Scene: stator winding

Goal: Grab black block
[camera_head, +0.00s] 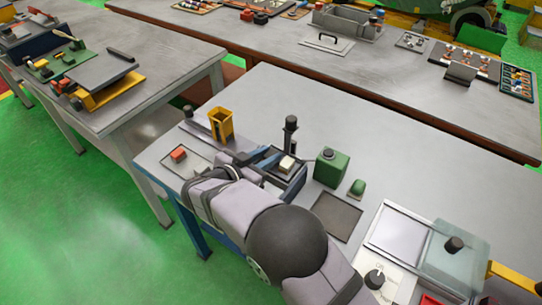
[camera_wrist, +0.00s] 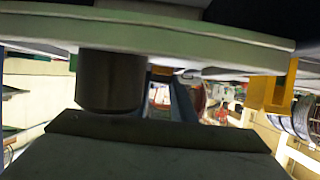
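A black box-like fixture (camera_head: 297,185) stands on the near table with a cream piece on top, and a black post (camera_head: 291,136) rises behind it. I cannot tell which of these is the black block. My arm reaches over the table to the left of the fixture, and its end hides my gripper's fingertips. In the wrist view, a dark cylinder (camera_wrist: 111,82) stands under a pale plate (camera_wrist: 150,32). A grey block with a dark edge (camera_wrist: 160,135) fills the bottom, very close to the camera. No fingers show clearly, so a grasp cannot be made out.
A yellow holder (camera_head: 221,125) and a red block (camera_head: 179,154) on a tray are at the left. A green box (camera_head: 329,168), a small green piece (camera_head: 357,188) and a dark flat pad (camera_head: 336,216) lie to the right. The table's back right is clear.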

